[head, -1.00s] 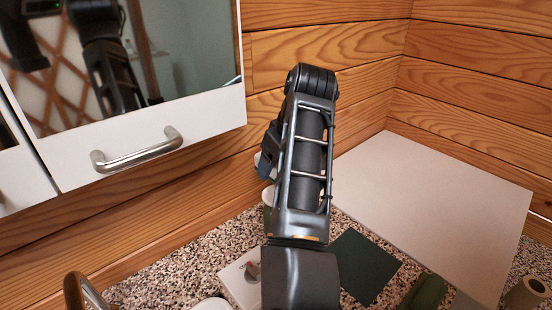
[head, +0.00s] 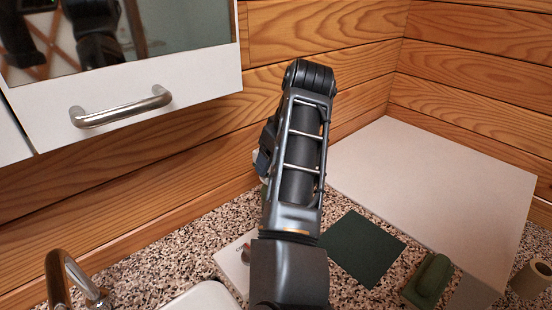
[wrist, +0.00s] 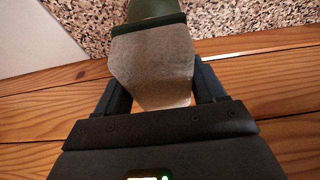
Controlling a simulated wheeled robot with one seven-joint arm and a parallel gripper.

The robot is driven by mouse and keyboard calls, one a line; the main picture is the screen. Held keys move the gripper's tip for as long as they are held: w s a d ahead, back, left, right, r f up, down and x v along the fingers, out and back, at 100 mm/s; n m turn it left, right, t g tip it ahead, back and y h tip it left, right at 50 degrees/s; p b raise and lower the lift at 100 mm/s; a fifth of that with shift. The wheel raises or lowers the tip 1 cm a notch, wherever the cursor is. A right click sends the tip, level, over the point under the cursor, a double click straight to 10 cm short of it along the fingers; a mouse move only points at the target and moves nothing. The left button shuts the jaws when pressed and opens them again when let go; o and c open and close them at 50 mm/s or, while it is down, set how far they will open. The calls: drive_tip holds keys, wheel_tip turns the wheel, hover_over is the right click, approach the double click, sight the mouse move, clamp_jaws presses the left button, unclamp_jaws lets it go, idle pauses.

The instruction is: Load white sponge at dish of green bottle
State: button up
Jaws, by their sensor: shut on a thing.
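My gripper (wrist: 160,73) is shut on a pale grey-white block, which looks like the white sponge (wrist: 154,55); a finger is on each side of it. A dark green band runs along the block's far edge. A rounded green thing (wrist: 151,8) shows just past that band, cut off by the top of the wrist view; I cannot tell whether it is the green bottle or whether they touch. In the head view my arm hides the gripper and most of what it holds. No bottle or dish is clearly identifiable in the head view.
A dark green square mat (head: 364,247) lies on the speckled counter (head: 190,257). A green block-like thing (head: 432,277) is at right, near a short tan cylinder (head: 531,279). A large pale board (head: 430,190) lies behind. A cabinet with handle (head: 121,107) overhangs left; a tap (head: 62,275) stands below.

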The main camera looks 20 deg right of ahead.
drive_tip(key=shift+f+b, duration=0.35)
drive_tip(key=shift+f, duration=0.8)
idle(1.7)
drive_tip(key=shift+r, duration=0.15)
wheel_tip(320, 180, up, 5)
drive_tip(key=p, duration=0.5)
drive_tip(key=shift+f, duration=0.2)
drive_tip(key=shift+r+p, duration=0.5)
drive_tip(key=shift+r, duration=0.6)
